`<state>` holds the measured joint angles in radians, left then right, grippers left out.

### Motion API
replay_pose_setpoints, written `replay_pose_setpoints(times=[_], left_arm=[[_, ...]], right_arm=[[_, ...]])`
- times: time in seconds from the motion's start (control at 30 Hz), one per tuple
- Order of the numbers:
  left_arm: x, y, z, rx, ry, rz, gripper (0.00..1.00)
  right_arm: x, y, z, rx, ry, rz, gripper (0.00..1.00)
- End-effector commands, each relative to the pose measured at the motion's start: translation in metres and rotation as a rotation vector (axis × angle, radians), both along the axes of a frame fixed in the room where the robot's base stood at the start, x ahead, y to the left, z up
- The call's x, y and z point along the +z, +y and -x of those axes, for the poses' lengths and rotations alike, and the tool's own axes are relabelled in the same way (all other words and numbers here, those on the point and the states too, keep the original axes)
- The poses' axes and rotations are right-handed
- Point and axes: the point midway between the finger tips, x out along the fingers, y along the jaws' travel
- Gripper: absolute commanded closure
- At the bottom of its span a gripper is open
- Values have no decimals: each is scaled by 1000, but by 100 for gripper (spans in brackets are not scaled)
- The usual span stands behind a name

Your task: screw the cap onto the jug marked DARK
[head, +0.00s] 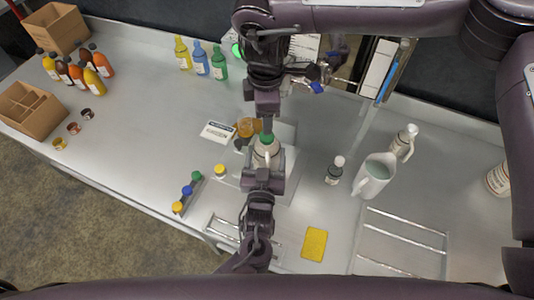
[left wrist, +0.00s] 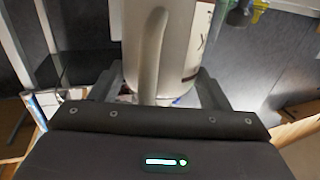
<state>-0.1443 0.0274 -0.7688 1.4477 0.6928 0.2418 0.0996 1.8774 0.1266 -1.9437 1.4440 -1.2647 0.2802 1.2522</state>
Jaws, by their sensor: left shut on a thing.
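A pale jug (head: 263,157) stands on the worktop near the middle; its handle and body also fill the top of the left wrist view (left wrist: 190,45). Part of a dark marking shows there, but I cannot read it as DARK. My left gripper (head: 264,178) comes from below in the head view and is shut on the jug. A green cap (head: 266,138) shows at the jug's top; I cannot tell whether it is seated. My right gripper (head: 266,120) reaches down from above, close over the cap; its fingers are mostly hidden.
Loose caps lie on a dark strip (head: 188,191), with a yellow cap (head: 220,170) nearby. A label card (head: 217,131) and amber container (head: 246,127) are left of the jug. A small bottle (head: 335,170) and white pitcher (head: 373,176) stand right. A yellow sponge (head: 314,243) lies in front.

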Motion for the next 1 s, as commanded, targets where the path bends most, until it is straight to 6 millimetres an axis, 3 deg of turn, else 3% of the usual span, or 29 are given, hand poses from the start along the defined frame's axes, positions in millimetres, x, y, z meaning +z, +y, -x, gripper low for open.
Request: replay_pose_setpoints(times=[0.7, 1.0], left_arm=[[0, 0, 0, 1, 1, 0, 94], [0, 0, 0, 1, 1, 0, 94]], right_arm=[[0, 0, 0, 1651, 6, 105, 47], [1, 0, 0, 2164, 8, 136, 47]])
